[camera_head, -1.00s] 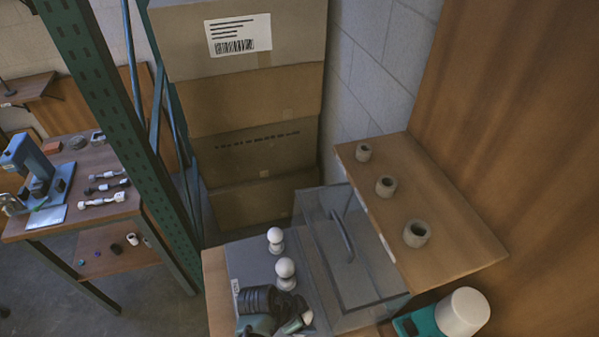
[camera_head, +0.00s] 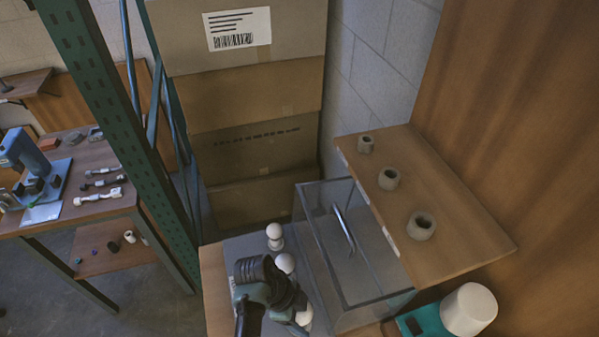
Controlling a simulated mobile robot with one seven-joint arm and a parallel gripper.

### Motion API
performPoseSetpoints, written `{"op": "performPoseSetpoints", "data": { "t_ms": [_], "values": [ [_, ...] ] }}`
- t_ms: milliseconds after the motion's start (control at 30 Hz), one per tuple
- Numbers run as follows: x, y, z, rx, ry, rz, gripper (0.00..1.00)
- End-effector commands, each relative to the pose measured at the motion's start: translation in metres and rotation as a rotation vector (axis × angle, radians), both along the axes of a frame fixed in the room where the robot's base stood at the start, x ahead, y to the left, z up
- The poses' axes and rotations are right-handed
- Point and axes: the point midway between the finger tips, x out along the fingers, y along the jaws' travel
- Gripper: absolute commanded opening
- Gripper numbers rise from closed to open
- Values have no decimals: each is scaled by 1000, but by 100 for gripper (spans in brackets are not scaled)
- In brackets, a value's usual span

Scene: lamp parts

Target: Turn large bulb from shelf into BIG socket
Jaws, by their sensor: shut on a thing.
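My gripper (camera_head: 299,308) is at the bottom of the head view, low over the grey surface, mostly hidden behind my own wrist. It is shut on a white large bulb (camera_head: 304,317), which only partly shows beside it. Two other white round bulbs stand upright behind it, a small one (camera_head: 274,236) and a medium one (camera_head: 285,263), the latter partly covered by my wrist. Three grey ring-shaped sockets sit in a row on a wooden shelf to the right: small (camera_head: 366,144), middle (camera_head: 389,179) and the nearest, the BIG socket (camera_head: 421,226). The BIG socket looks empty.
A clear-walled box (camera_head: 377,314) with a metal handle (camera_head: 344,230) stands between the bulbs and the wooden shelf (camera_head: 465,235). A white cylinder (camera_head: 469,309) on a teal base is at the lower right. A green rack post (camera_head: 115,130) and stacked cartons (camera_head: 252,100) stand behind.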

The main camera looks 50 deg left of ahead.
Motion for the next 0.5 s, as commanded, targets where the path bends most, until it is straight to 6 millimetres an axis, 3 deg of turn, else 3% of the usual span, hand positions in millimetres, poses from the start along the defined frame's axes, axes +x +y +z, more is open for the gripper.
{"op": "performPoseSetpoints", "data": {
  "t_ms": [333,500],
  "values": [
    [-4,-4,-5,-9,13,-20,28],
    [-5,-3,-7,-8,12,-143,28]
  ]
}}
